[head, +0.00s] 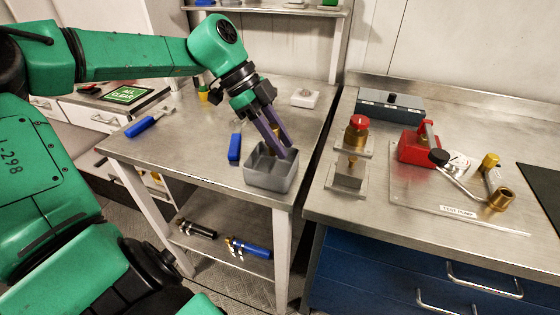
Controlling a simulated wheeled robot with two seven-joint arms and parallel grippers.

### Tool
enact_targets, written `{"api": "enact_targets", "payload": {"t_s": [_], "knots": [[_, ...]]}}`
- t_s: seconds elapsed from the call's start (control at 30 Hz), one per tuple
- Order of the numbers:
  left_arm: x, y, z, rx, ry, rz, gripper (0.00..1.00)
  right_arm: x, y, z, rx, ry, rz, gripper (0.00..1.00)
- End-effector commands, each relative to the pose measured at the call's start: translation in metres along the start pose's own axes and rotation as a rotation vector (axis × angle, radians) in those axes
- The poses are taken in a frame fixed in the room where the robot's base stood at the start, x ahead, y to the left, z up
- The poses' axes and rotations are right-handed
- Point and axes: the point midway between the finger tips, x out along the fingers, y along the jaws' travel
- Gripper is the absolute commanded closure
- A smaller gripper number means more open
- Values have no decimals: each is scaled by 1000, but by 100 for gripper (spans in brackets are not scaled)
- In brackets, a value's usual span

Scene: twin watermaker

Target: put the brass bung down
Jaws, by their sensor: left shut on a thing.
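My left gripper (284,151) comes down from above at the grey open tray (270,182) near the front right corner of the left steel table. Its two dark purple fingers reach over the tray's opening. The brass bung (274,131) shows as a small brass-coloured patch between the fingers, which are shut on it. The fingers hide most of the bung, and I cannot tell whether it touches the tray. My right gripper is not in view.
The right bench (348,215) holds a brass valve with a red cap (357,136) and a red test pump (419,146). A gap separates the two tables. The left table's front middle is clear.

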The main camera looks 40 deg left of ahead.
Motion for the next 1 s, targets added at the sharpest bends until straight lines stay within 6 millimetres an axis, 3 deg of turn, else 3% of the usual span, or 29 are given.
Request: {"api": "enact_targets", "payload": {"t_s": [0.23,0.6,0.63,0.7,1.0], "knots": [[42,1,27,-1,2,3,100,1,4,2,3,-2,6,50],[47,0,30,-1,1,2,100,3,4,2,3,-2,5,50],[47,0,30,-1,0,2,55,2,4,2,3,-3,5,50],[47,0,30,-1,0,2,36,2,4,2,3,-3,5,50],[45,0,29,-1,0,1,36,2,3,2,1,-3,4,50]]}}
